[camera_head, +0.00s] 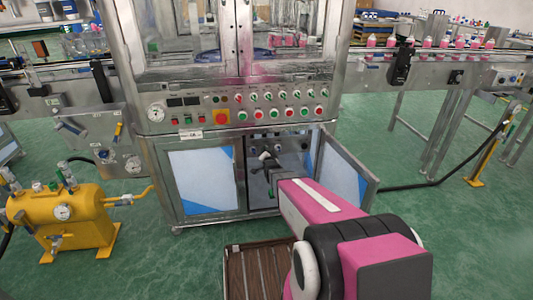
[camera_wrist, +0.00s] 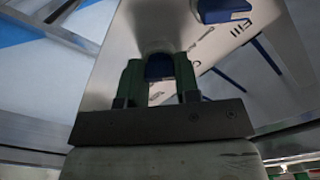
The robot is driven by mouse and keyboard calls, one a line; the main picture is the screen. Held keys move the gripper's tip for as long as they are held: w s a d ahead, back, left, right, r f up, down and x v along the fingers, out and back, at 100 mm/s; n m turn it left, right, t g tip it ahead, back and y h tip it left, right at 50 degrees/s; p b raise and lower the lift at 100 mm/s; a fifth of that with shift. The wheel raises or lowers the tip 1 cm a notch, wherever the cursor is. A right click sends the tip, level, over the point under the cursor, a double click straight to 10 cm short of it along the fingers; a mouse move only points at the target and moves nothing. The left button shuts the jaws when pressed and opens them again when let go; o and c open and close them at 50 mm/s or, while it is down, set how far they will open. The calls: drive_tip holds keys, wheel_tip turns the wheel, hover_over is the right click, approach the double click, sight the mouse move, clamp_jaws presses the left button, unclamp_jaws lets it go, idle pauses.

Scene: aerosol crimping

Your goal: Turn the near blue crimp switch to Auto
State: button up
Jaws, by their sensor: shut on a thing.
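The near blue crimp switch (camera_wrist: 159,66) is in the wrist view, on a brushed metal plate (camera_wrist: 112,62). My gripper (camera_wrist: 158,76) is shut on it, with one green finger on each side. The fingers and the gripper body hide part of the switch. The plate's letters beside it are mostly covered, so I cannot read which position the switch points to. In the head view my arm (camera_head: 318,200) reaches into the open lower cabinet of the machine; the switch cannot be made out there.
Another blue switch (camera_wrist: 224,9) sits near the "Fill" lettering at the top of the wrist view. The open cabinet door (camera_head: 345,178) stands to the right of my arm. A yellow tank (camera_head: 65,220) is at left. A control panel (camera_head: 240,108) is above the cabinet.

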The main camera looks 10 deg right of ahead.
drive_tip(key=o, duration=0.9)
drive_tip(key=s, duration=1)
drive_tip(key=shift+s, duration=0.4)
